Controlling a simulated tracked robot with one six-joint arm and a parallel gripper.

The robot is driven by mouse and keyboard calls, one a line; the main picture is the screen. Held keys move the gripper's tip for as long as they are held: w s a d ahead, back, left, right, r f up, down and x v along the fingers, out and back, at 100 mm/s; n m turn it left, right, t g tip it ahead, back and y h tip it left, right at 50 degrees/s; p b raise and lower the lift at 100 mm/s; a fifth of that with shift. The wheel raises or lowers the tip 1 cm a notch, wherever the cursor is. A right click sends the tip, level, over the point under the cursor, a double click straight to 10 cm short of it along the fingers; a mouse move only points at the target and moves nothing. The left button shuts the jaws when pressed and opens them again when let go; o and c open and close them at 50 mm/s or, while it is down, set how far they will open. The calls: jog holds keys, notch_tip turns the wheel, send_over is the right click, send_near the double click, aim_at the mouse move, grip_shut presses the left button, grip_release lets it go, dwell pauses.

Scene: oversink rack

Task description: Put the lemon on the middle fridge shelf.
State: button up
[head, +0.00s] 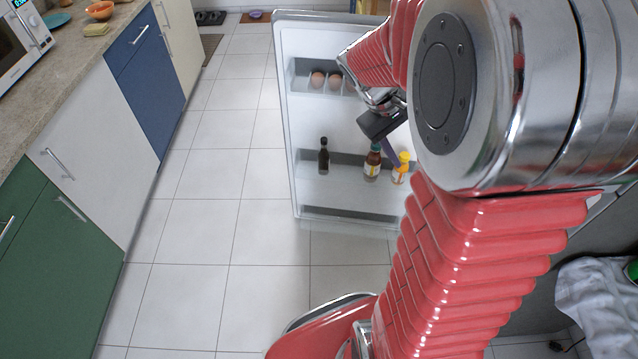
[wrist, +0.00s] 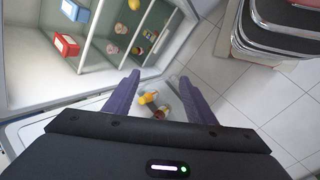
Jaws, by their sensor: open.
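My gripper (wrist: 160,98) is open, with its two purple fingers wide apart and nothing held between them. In the head view my gripper (head: 388,140) is in front of the open fridge door, partly hidden by my arm. The wrist view shows the open fridge with several shelves (wrist: 97,50) at the upper left, beyond the fingers. A small round yellow thing, possibly the lemon (wrist: 134,4), is at the top edge among the shelves. It is too small to be sure. My arm hides the fridge inside in the head view.
The open fridge door (head: 300,215) holds eggs (head: 318,80), a dark bottle (head: 323,157), a sauce bottle (head: 372,162) and a yellow-capped bottle (head: 401,170). A red box (wrist: 67,45) and a blue box (wrist: 75,10) are in the fridge. Tiled floor (head: 200,220) is clear at left.

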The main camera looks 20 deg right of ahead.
jog(key=s+a+r+t+y, duration=0.2)
jog(key=s+a+r, duration=0.1)
jog(key=a, duration=0.5)
jog(key=s+a+r+t+y, duration=0.1)
jog(key=s+a+r+t, duration=0.1)
jog(key=a, duration=0.7)
jog(key=s+a+r+t+y, duration=0.2)
jog(key=s+a+r+t, duration=0.1)
jog(key=a, duration=0.5)
jog(key=shift+s+a+r+y, duration=0.2)
jog(key=shift+s+r+y, duration=0.1)
jog(key=shift+r, duration=0.15)
jog(key=shift+c, duration=0.5)
